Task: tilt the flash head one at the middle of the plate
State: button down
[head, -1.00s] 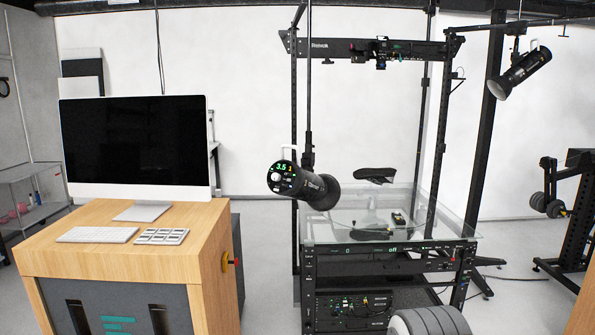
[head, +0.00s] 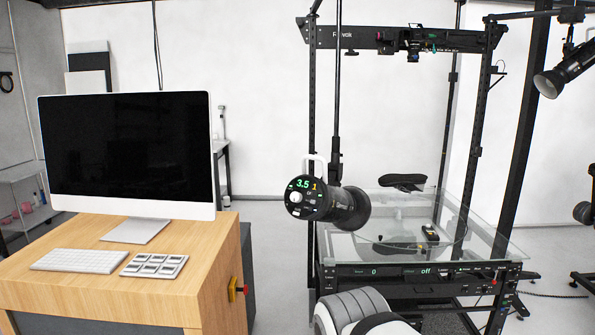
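A black flash head (head: 348,208) hangs from a dark vertical pole, in front of the near left part of the glass plate (head: 487,222). Its round back panel faces me and shows green "3.5" and a yellow "1". A light handle loop (head: 317,170) stands at its top. Its barrel points away and to the right, close to level. A dark shoe-like object (head: 403,182) appears above the plate, with its reflection below. My gripper is not in view; only a grey and white part of my arm shows at the bottom edge.
A wooden desk (head: 215,262) with a monitor (head: 128,150), keyboard and keypad stands at left. The turntable's black frame posts (head: 476,150) and top beam surround the plate. A second flash head (head: 565,75) hangs at upper right. Floor shows between desk and turntable.

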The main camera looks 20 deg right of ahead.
aim_at(333, 203)
jog(key=z, duration=0.1)
jog(key=i, duration=1)
jog(key=z, duration=0.55)
